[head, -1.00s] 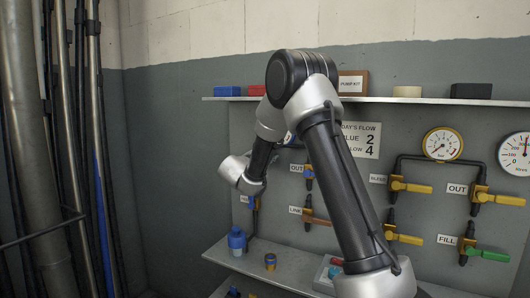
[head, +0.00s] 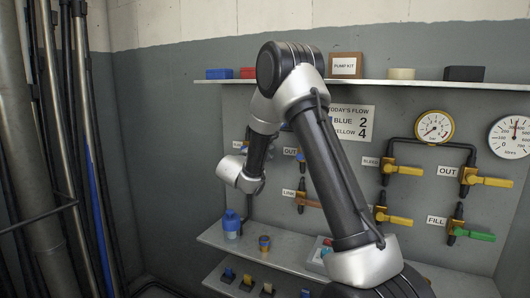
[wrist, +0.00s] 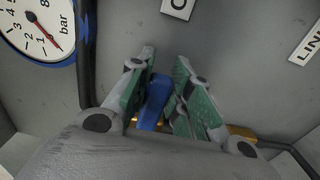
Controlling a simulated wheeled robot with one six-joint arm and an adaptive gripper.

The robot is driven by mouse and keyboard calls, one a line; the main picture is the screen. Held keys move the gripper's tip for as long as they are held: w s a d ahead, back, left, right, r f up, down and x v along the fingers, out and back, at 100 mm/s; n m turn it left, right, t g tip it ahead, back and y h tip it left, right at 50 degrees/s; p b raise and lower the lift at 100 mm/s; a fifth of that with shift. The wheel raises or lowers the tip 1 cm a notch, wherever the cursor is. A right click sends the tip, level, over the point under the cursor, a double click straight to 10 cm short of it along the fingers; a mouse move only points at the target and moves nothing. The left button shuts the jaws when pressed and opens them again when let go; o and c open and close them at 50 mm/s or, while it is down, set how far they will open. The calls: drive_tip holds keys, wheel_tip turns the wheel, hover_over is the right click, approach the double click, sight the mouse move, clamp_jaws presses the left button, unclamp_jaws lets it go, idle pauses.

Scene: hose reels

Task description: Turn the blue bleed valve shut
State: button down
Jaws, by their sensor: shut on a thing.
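In the wrist view, a blue valve lever (wrist: 155,103) stands between the two green-padded fingers of my gripper (wrist: 165,65). The gripper is shut on this lever, with a pad at each side. Brass valve parts (wrist: 240,131) show below and right of the fingers, and much of the valve body is hidden by my gripper. No name label for the held valve is readable here. In the head view my wrist is at the left part of the panel, and my arm hides the gripper and the held lever.
A blue-rimmed bar gauge (wrist: 40,30) and a dark pipe (wrist: 87,50) are left of my gripper. Yellow-handled valves (head: 405,170) and a green-handled one (head: 474,235) are at the panel's right. A lower shelf (head: 285,262) holds a blue bottle (head: 231,226) and small items.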

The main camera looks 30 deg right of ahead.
drive_tip(key=shift+f, duration=0.15)
drive_tip(key=c, duration=1.3)
unclamp_jaws()
drive_tip(key=shift+a, duration=0.1)
drive_tip(key=v, duration=1.2)
